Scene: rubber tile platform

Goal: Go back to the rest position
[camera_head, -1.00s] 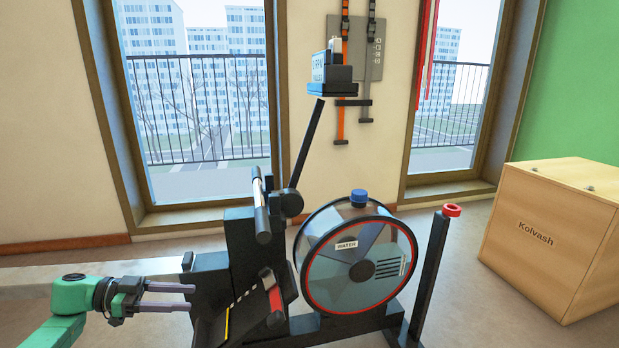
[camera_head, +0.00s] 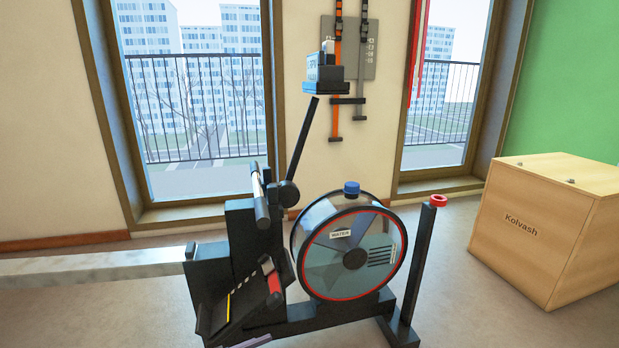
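Only a small pale purple sliver, which looks like a fingertip of my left gripper (camera_head: 256,341), shows at the bottom edge in the head view, by the foot of the rowing machine (camera_head: 235,245). The rest of that gripper and its arm are out of the frame, so its opening and anything in it are hidden. My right gripper is not in view. The rowing machine stands on the floor with its clear round water tank (camera_head: 350,250), which has a blue cap (camera_head: 351,188) on top.
The machine's pale rail (camera_head: 90,265) runs to the left edge. A wooden box (camera_head: 545,230) marked Kolvash sits at the right. Floor is open at lower left and lower right.

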